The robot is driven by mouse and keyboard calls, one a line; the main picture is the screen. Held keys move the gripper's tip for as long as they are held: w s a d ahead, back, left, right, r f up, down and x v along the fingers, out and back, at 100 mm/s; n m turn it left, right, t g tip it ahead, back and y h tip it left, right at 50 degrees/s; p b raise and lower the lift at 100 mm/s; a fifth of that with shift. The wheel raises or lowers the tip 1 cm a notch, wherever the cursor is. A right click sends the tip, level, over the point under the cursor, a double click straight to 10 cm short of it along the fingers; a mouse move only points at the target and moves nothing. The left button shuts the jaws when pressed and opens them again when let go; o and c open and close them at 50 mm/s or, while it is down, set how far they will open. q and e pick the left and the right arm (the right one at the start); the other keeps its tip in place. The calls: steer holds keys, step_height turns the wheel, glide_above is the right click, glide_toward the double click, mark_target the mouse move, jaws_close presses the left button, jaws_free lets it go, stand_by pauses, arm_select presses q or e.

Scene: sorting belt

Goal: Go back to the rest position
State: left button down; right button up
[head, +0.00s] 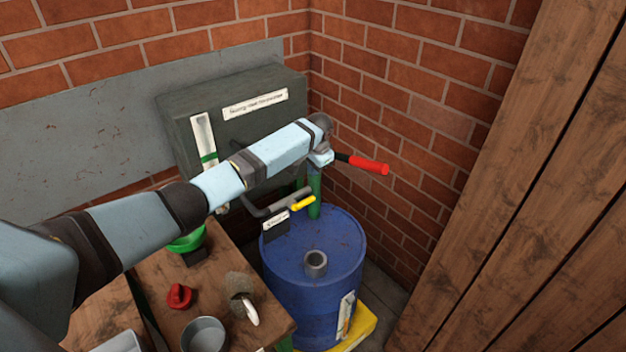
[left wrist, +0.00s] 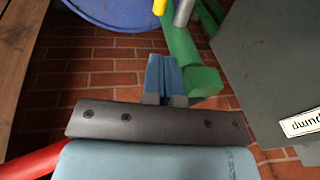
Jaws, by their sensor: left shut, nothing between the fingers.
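My left arm reaches in from the left in the head view. Its left gripper (head: 321,158) is over the back of the blue barrel, close to the green upright (head: 315,195) and the red-handled lever (head: 368,165). In the left wrist view the blue fingers (left wrist: 164,77) are together with nothing between them. The green upright (left wrist: 180,45) shows just beyond them; I cannot tell whether they touch. The red grip (left wrist: 32,160) shows at the lower left there. My right gripper is in neither view.
The blue barrel (head: 325,250) stands on a yellow base (head: 362,325). A dark grey box (head: 250,120) is behind my forearm. A wooden table (head: 215,275) holds a red object (head: 179,296) and a metal cup (head: 204,335). A plank wall (head: 500,200) bounds the right.

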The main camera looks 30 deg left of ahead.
arm_select(q)
steer(key=shift+s+d+r, duration=0.1)
steer(key=shift+d+r, duration=0.1)
steer(key=shift+r, duration=0.6)
steer(key=s+d+f+m+t+h, duration=0.1)
steer(key=s+d+f+t+h, duration=0.3)
steer(key=s+d+f, duration=1.55)
steer(key=s+r+n+t, duration=0.1)
steer(key=s+r+t, duration=0.1)
steer(key=s, duration=1.1)
steer(key=s+a+r+n+t, duration=0.1)
steer(key=s+r+t, duration=0.1)
steer(key=s, duration=1)
steer(key=shift+s+r+t+h+p, duration=0.3)
steer(key=shift+s+t+h+p, duration=0.1)
steer(key=shift+t, duration=0.3)
steer(key=shift+a, duration=0.15)
